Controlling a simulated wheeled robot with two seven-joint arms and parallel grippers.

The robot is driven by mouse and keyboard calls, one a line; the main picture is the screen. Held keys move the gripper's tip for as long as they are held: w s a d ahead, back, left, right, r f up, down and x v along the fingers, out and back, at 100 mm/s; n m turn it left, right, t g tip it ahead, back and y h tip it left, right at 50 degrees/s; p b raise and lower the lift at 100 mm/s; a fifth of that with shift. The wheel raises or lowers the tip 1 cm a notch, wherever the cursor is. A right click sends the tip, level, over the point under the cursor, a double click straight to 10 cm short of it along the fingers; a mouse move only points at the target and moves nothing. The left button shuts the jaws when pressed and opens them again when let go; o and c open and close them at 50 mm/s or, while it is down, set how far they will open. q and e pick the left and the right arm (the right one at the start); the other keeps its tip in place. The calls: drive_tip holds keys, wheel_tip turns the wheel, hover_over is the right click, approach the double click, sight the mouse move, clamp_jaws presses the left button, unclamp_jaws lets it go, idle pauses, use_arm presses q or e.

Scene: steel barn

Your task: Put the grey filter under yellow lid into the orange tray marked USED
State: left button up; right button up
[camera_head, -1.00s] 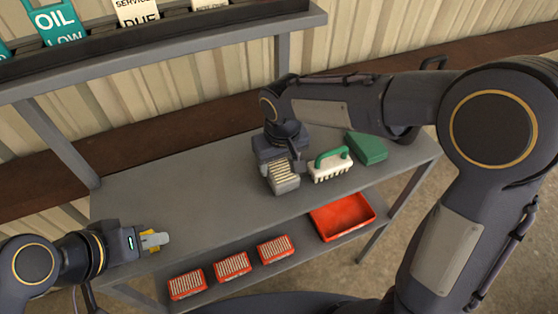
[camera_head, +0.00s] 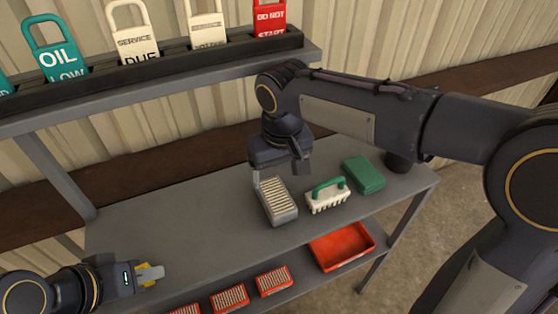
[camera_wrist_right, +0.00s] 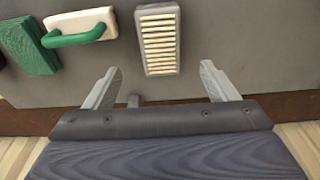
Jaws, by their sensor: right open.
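A grey-framed filter (camera_head: 276,200) with cream pleats lies uncovered on the upper shelf; it also shows in the right wrist view (camera_wrist_right: 158,40). My right gripper (camera_head: 279,176) is open and empty, just behind the filter's far end. In the wrist view its two fingers (camera_wrist_right: 165,85) are spread wider than the filter, which lies beyond the tips. An empty red-orange tray (camera_head: 342,248) sits on the lower shelf at right; no USED marking is readable. My left gripper (camera_head: 150,274) is at the shelf's left end. Small yellow parts (camera_head: 148,284) show around its grey finger; whether it grips them is unclear.
A white brush with a green handle (camera_head: 327,197) and a green block (camera_head: 363,175) lie right of the filter. Several red-framed filters (camera_head: 273,281) lie on the lower shelf. Tags (camera_head: 133,40) hang in a rack above. The upper shelf's (camera_head: 180,220) left-middle is clear.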

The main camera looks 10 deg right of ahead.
drive_tip(key=s+d+m+t+y, duration=0.2)
drive_tip(key=s+d+m+y, duration=0.1)
drive_tip(key=s+d, duration=1)
drive_tip(key=shift+d+m+y, duration=0.3)
drive_tip(key=shift+d, duration=0.85)
drive_tip(key=shift+o, duration=0.3)
drive_tip(key=s+f, duration=0.1)
drive_tip(key=s+f+m+t, duration=0.1)
drive_tip(key=s, duration=0.1)
drive_tip(key=s+f+t, duration=0.1)
drive_tip(key=shift+s+d+f+m, duration=0.1)
drive_tip(key=shift+s+d+m, duration=0.2)
drive_tip(key=shift+s+d, duration=0.1)
drive_tip(key=shift+o, duration=0.2)
drive_tip(key=shift+s+f, duration=0.2)
drive_tip(key=shift+f, duration=0.1)
